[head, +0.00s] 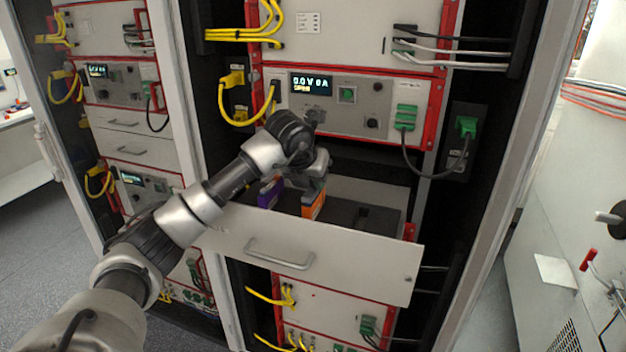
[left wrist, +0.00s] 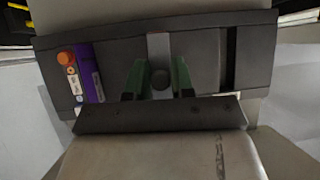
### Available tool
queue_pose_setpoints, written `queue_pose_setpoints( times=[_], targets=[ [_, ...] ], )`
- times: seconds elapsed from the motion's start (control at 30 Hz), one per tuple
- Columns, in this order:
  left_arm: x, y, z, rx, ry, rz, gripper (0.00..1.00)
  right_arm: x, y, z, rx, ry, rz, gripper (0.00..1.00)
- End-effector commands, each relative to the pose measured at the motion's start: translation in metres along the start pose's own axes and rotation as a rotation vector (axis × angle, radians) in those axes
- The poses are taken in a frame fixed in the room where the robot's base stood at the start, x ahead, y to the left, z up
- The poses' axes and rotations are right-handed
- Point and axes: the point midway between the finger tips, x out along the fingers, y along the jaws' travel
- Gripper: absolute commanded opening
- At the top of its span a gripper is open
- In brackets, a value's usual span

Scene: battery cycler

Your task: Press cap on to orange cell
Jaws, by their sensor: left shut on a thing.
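The orange cell (head: 314,204) stands in the open drawer in the head view, beside a purple cell (head: 271,192). My left gripper (head: 308,184) reaches down over the orange cell and partly hides it. The orange cell cannot be made out in the wrist view. I cannot tell whether the cap touches it. My right gripper is not in view.
The drawer front (head: 330,258) with its handle stands out from the rack below a cycler unit (head: 345,103) with a lit display. The dark insert (head: 350,214) has an empty slot to the right. Yellow cables (head: 245,118) and a green-plugged cable (head: 466,128) hang on either side.

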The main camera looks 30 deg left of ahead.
Motion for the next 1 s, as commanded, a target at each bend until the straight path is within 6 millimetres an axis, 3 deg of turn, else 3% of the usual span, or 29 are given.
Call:
queue_pose_setpoints(
  times=[0.13,0.17,0.33,0.53,0.7,1.0],
  targets=[
    [-0.0002,0.0001,0.0001,0.000,0.000,0.000,0.01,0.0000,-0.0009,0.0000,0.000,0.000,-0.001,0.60],
    [-0.0002,0.0001,0.0001,0.000,0.000,0.000,0.28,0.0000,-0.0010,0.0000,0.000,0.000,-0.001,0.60],
    [-0.0001,0.0001,0.0001,0.000,0.000,0.000,0.53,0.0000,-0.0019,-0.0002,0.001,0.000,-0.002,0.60],
    [0.0000,0.0001,0.0000,0.000,0.000,0.000,0.55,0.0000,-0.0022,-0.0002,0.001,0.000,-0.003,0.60],
    [0.0000,0.0001,0.0000,0.000,0.000,0.000,0.79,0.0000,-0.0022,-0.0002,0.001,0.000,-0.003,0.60],
    [-0.0010,-0.0001,0.0006,0.000,0.000,0.000,0.79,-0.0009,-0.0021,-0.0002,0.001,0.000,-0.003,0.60]
  ],
)
